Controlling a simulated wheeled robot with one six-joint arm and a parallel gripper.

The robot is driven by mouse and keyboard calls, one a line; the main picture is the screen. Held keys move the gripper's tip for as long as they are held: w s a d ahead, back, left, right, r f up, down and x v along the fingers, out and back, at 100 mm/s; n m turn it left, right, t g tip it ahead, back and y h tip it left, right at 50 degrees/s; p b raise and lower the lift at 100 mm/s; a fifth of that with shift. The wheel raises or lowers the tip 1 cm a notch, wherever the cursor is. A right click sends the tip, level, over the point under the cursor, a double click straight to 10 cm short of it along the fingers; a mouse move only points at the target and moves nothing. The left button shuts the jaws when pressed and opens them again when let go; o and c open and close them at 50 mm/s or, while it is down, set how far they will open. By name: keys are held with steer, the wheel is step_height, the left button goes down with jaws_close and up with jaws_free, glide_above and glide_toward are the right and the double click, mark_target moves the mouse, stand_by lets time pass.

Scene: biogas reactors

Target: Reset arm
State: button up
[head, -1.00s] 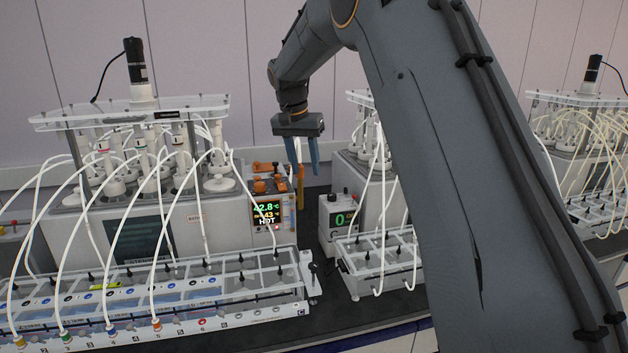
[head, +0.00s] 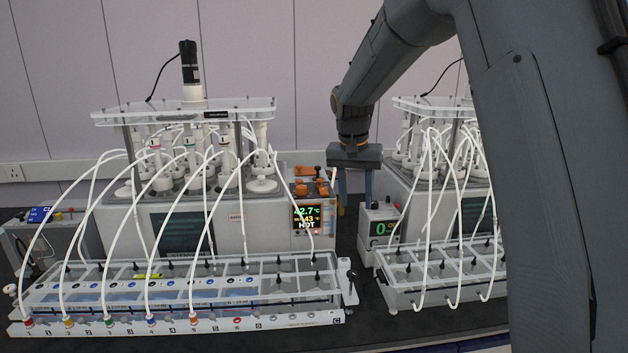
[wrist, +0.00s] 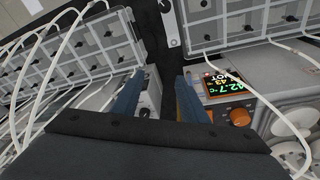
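My gripper (head: 354,186) hangs pointing down from my arm, between the left reactor unit and the unit to its right in the head view. In the wrist view my gripper (wrist: 160,98) shows two blue fingers held apart, with nothing between them. The left reactor unit's control panel (head: 306,217) reads 42.7 °C and HOT; the panel also shows in the wrist view (wrist: 228,84). Orange knobs (head: 312,187) sit on top of the panel housing, just left of the fingers.
A small box with a green 0 display (head: 380,228) stands close below and right of my gripper. Clear racks with white tubes, the left rack (head: 180,290) and the right rack (head: 445,275), line the bench front. A narrow dark bench strip (head: 352,250) lies free between the units.

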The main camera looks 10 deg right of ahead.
steer(key=s+f+n+b, duration=0.1)
steer(key=s+f, duration=0.4)
steer(key=s, duration=0.4)
steer(key=s+f+n+y+b, duration=0.1)
steer(key=s+f+n, duration=0.1)
steer(key=s+f, duration=0.4)
steer(key=s+d+f+n+b, duration=0.1)
steer(key=s+f, duration=0.4)
steer(key=s, duration=0.9)
steer(key=shift+s+f+n+b, duration=0.15)
steer(key=shift+f+n+b, duration=0.2)
steer(key=shift+b, duration=0.2)
